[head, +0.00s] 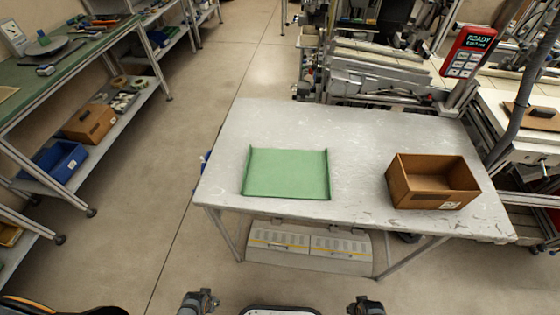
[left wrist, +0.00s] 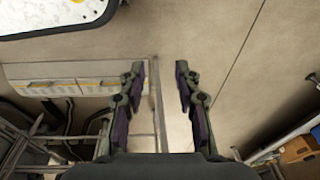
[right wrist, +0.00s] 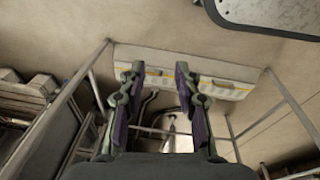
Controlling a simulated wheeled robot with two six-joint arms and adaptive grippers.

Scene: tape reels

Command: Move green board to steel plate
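The green board (head: 287,174) is a flat, shallow tray with raised left and right sides. It lies empty near the front edge of the grey table, left of centre. The worn grey metal tabletop (head: 355,130) may be the steel plate; I cannot tell. No separate steel plate is clear on it. My left gripper (head: 199,301) and right gripper (head: 366,305) are low at the bottom of the head view, in front of the table and apart from the board. The left wrist view shows the left gripper (left wrist: 158,72) open and empty. The right gripper (right wrist: 160,72) is also open and empty.
A brown open box (head: 432,182) stands on the table's right side. A red device reading READY (head: 470,50) stands behind the table's right. A green-topped bench (head: 75,55) with a round grey plate (head: 45,46) is at far left. The floor between is clear.

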